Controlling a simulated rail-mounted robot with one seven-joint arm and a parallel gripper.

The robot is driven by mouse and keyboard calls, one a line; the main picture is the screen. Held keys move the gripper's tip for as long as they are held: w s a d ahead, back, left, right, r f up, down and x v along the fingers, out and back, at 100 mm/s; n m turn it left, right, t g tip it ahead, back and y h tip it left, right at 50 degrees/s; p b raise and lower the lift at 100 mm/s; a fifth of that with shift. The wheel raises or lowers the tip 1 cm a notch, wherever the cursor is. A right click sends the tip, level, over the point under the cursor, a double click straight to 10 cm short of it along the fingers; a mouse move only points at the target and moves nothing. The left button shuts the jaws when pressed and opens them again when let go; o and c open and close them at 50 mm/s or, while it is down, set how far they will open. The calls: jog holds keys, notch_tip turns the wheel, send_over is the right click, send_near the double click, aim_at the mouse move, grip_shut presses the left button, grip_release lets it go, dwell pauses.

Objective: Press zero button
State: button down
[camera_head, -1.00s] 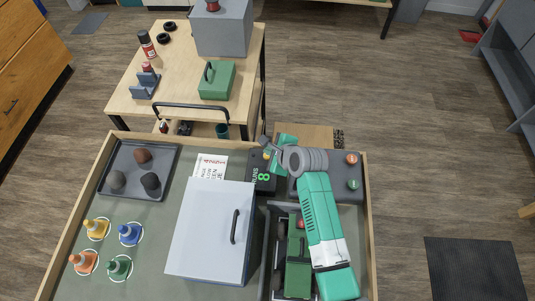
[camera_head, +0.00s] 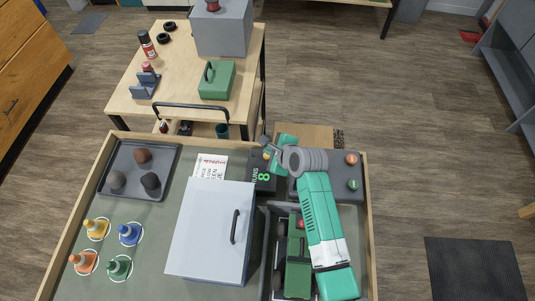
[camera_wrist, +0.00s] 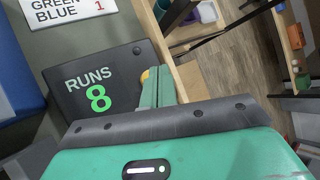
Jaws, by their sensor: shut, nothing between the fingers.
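A black counter box (camera_wrist: 105,75) reads "RUNS" with a green 8 in the wrist view. It also shows in the head view (camera_head: 264,181), beside the grey lidded box. A small yellow part (camera_wrist: 145,76), which may be the zero button, shows at the box's right edge, partly hidden by my fingers. My gripper (camera_wrist: 156,72) is shut and empty, with its teal fingers over that edge. In the head view my gripper (camera_head: 270,152) is at the far end of the counter. I cannot tell whether the fingertips touch the yellow part.
A grey lidded box (camera_head: 208,232) stands left of the counter. A printed card (camera_head: 210,167) lies left of the counter. A wooden rim (camera_head: 367,225) edges the table.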

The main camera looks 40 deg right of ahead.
jog(key=shift+f, duration=0.2)
jog(key=shift+f, duration=0.25)
jog(key=shift+f, duration=0.4)
dwell(0.5)
jog(key=shift+r, duration=0.1)
jog(key=shift+r+p, duration=0.75)
jog(key=shift+p, duration=0.05)
notch_tip(320, 180, up, 5)
jog(key=p, duration=0.5)
jog(key=shift+r, duration=0.1)
